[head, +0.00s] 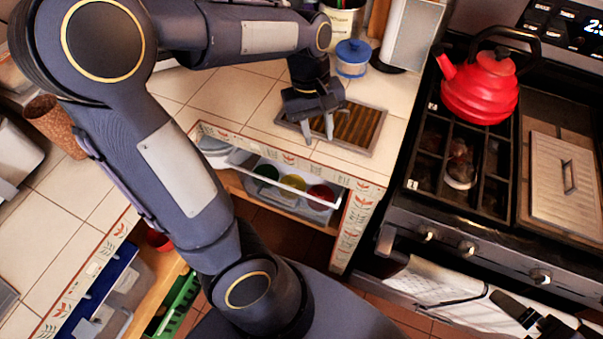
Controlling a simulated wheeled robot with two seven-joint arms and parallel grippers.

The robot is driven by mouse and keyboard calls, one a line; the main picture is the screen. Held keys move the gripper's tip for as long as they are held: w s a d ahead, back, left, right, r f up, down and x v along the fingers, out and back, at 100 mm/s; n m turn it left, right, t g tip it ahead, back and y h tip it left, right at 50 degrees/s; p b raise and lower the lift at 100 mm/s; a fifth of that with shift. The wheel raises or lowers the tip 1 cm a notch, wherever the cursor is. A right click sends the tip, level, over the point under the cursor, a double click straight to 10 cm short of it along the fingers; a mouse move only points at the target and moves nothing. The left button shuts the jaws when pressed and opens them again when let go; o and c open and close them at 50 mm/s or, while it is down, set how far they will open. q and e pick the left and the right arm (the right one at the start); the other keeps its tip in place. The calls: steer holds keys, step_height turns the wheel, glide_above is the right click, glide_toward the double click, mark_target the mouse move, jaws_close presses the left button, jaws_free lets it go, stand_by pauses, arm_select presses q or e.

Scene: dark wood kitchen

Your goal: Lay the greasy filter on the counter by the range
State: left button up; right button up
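The greasy filter (362,127), a brown ribbed panel in a grey metal frame, lies on the tiled counter (386,161) just left of the range (476,211). My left gripper (318,139) points down over the filter's left part. Its two fingers are apart, with nothing visible between them. Whether a fingertip touches the filter I cannot tell. The gripper hides part of the filter's left side.
A red kettle (480,92) stands on the range. A blue-lidded jar (352,58) and a grey-white upright box (411,35) stand behind the filter. Below the counter edge, an open drawer (292,181) holds coloured cups. A towel (440,287) hangs on the oven front.

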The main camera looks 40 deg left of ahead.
arm_select(q)
steer(key=s+d+r+m+t, duration=0.1)
steer(key=s+d+m+t, duration=0.1)
steer(key=s, duration=0.4)
steer(key=s+d+r+m+t+h, duration=0.1)
steer(key=s+d+m+t, duration=0.2)
steer(key=s+m, duration=0.3)
steer(key=shift+s+d+r+m+t+h, duration=0.15)
steer(key=shift+s+r+m+t+h, duration=0.15)
steer(key=shift+t, duration=0.2)
